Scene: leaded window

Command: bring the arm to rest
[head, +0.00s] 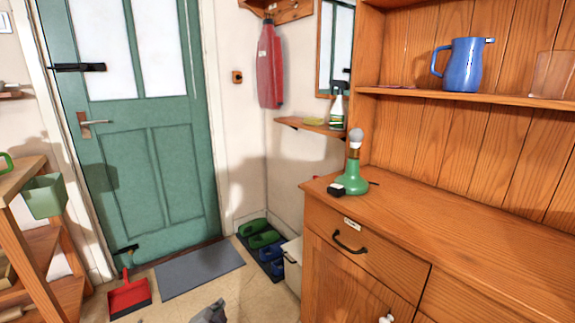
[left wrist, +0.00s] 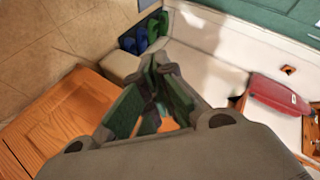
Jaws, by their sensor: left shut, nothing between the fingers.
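My left gripper (head: 210,313) shows as a small grey piece at the bottom edge of the head view, over the floor in front of the grey doormat (head: 200,276). Most of its arm is out of the frame. In the left wrist view its fingers (left wrist: 161,66) come together at the tips, shut with nothing held. Behind them in that view are the shoe tray (left wrist: 144,32) and the wooden dresser (left wrist: 62,118). My right gripper is in neither view.
The dresser (head: 335,215) fills the right side, with a green-based lamp (head: 350,181) on top and a blue jug (head: 463,66) on its shelf. A wooden rack (head: 22,232) stands at left. A red dustpan (head: 130,297) lies near the green door (head: 160,150).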

